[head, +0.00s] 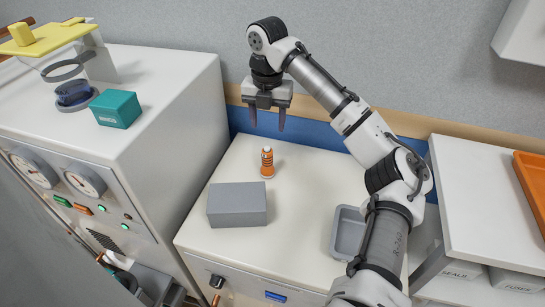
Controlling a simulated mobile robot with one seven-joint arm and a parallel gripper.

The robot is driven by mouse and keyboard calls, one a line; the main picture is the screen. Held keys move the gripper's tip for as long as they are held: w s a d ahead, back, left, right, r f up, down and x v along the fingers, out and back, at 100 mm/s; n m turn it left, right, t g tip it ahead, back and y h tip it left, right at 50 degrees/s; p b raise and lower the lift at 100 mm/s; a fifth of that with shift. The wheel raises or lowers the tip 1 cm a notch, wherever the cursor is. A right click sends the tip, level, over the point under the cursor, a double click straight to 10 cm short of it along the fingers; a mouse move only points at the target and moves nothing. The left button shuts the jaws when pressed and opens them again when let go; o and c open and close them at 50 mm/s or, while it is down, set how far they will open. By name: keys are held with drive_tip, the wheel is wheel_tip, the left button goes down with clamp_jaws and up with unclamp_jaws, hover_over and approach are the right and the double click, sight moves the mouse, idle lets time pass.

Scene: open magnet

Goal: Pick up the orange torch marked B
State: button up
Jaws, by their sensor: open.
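An orange torch (267,163) with dark bands and a white top stands upright on the white cabinet top, just behind a grey box. Its lettering is too small to read, so I cannot tell whether it is marked B. My gripper (268,124) points down with its two dark fingers spread apart and nothing between them. In the head view it appears above the torch, apart from it, nearer the blue wall strip.
The grey box (237,205) lies in front of the torch. A grey tray (347,234) is at the right, beside my arm. A taller white machine (150,110) with gauges and a teal box (116,108) stands left. A white shelf unit (480,185) with an orange tray (533,185) stands right.

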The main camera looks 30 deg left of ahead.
sight(267, 158)
wheel_tip(267, 158, down, 8)
drive_tip(key=shift+d+r, duration=0.1)
drive_tip(key=shift+d, duration=0.05)
drive_tip(key=shift+s+f+p, duration=0.2)
drive_tip(key=shift+f+p, duration=0.65)
drive_tip(key=shift+f, duration=2.05)
drive_tip(key=c, duration=1.1)
